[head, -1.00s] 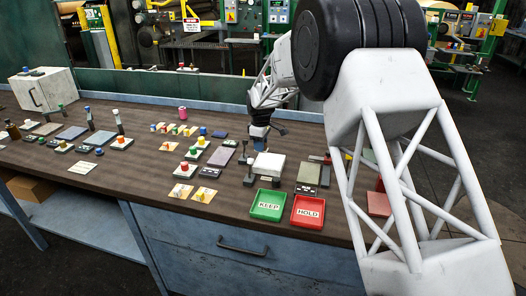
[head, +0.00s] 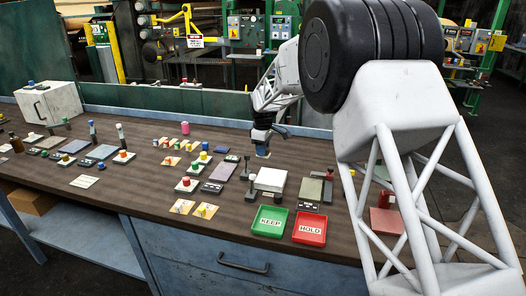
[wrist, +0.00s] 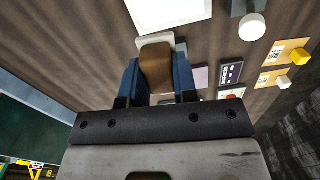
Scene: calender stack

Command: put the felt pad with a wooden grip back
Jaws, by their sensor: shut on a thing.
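My gripper (head: 263,146) is low over the back middle of the bench in the head view, behind a white square plate (head: 271,180). In the wrist view my gripper (wrist: 157,82) has its two blue fingers shut on the brown wooden grip (wrist: 157,68) of the felt pad. A pale edge of the felt pad (wrist: 178,46) shows around the grip. The fingers hide much of the pad, and I cannot tell whether it touches the bench. The white plate (wrist: 168,10) is close by at the top of the wrist view.
A green KEEP tray (head: 268,221) and a red HOLD tray (head: 310,228) stand at the front edge. Several knobbed blocks, cards and plates fill the left, with a grey box (head: 48,102) at the far left. A pink cylinder (head: 185,128) stands left of my gripper.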

